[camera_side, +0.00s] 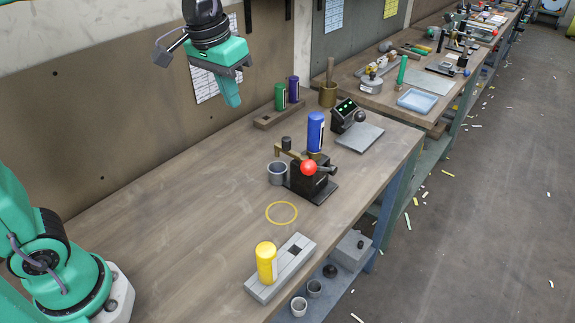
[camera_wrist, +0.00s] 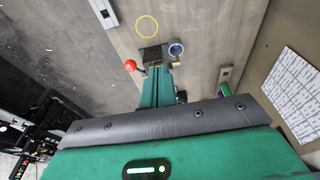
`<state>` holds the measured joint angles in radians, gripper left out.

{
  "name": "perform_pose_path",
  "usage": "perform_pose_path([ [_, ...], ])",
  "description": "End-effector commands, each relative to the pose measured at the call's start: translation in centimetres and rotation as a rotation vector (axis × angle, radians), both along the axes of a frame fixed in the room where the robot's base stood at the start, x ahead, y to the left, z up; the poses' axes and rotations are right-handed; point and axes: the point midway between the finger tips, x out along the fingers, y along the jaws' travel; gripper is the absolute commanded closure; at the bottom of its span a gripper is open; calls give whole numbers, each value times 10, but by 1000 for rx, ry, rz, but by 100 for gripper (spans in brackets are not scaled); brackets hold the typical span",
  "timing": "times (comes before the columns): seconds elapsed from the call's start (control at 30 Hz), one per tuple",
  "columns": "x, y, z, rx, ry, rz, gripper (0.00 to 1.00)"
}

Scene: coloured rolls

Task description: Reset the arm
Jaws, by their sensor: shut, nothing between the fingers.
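My gripper (camera_side: 232,98) is shut and empty, high above the back of the wooden bench, with its fingers pointing down. In the wrist view its closed green fingers (camera_wrist: 157,80) reach toward the black fixture. A blue roll (camera_side: 316,132) stands upright at the black fixture (camera_side: 311,182) with a red ball knob (camera_side: 308,167). A yellow roll (camera_side: 266,263) stands upright in a grey block (camera_side: 293,262) at the front edge. A green roll (camera_side: 280,97) and a purple roll (camera_side: 293,89) stand in a wooden rack (camera_side: 266,121) at the back.
A yellow ring (camera_side: 281,212) is marked on the bench. A grey cup (camera_side: 277,174) stands beside the fixture. The left half of the bench (camera_side: 190,200) is clear.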

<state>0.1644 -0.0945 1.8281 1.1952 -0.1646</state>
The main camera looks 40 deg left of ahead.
Motion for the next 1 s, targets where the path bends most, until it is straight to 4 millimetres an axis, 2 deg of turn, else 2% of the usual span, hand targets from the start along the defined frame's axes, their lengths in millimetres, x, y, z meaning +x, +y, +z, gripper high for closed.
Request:
perform_pose_path([
  [0.33,-64,32,-8,3,-114,5,100],
  [0.6,-111,50,-29,15,-200,7,100],
  [0.8,-137,58,-47,26,-254,8,100],
  [1.0,-149,62,-57,33,-281,9,100],
])
